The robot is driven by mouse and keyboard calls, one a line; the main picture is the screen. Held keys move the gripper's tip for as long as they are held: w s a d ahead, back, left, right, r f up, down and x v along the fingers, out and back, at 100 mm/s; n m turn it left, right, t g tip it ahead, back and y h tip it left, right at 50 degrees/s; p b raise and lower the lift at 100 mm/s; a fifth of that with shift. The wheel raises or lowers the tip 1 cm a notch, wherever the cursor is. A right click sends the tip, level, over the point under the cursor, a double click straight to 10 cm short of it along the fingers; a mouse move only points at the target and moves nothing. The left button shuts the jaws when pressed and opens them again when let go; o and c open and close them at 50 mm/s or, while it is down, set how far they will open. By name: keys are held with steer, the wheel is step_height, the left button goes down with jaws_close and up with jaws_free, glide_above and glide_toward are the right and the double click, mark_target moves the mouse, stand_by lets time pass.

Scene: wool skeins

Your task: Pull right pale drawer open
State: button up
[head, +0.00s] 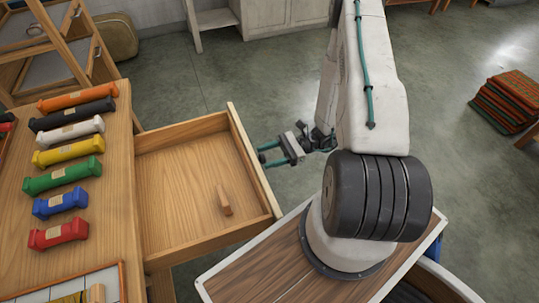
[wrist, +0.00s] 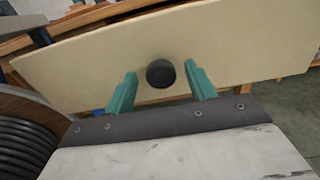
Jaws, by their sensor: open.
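The pale drawer (head: 175,180) stands pulled out from the wooden bench in the head view, its inside showing. Its pale front panel (wrist: 90,55) fills the upper part of the wrist view, with a round dark knob (wrist: 161,74) on it. My gripper (head: 263,153) is just outside the front panel. In the wrist view its two teal fingers are apart, one on each side of the knob. I cannot tell whether they touch it.
Several coloured skeins (head: 62,176) lie in a row on the bench top (head: 110,185). Folded striped textiles (head: 506,100) are stacked on the floor at right. Floor beyond the drawer is clear.

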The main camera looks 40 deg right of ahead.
steer(key=v, duration=0.8)
steer(key=shift+a, duration=0.1)
stand_by(0.3)
steer(key=s+a+r+n+g+h, duration=0.1)
steer(key=s+a+r+n+h, duration=0.3)
steer(key=r, duration=0.9)
steer(key=s+a+r+n+g+h, duration=0.1)
steer(key=s+a+r+n+h, duration=0.4)
steer(key=r+n, duration=0.5)
steer(key=s+a+r+n+g+h, duration=0.1)
steer(key=s+a+r+n+h, duration=0.3)
steer(key=r, duration=1.3)
steer(key=a+n+h, duration=0.1)
steer(key=n+h, duration=0.2)
steer(key=h, duration=0.1)
steer(key=shift+s+a, duration=0.15)
steer(key=shift+s, duration=0.15)
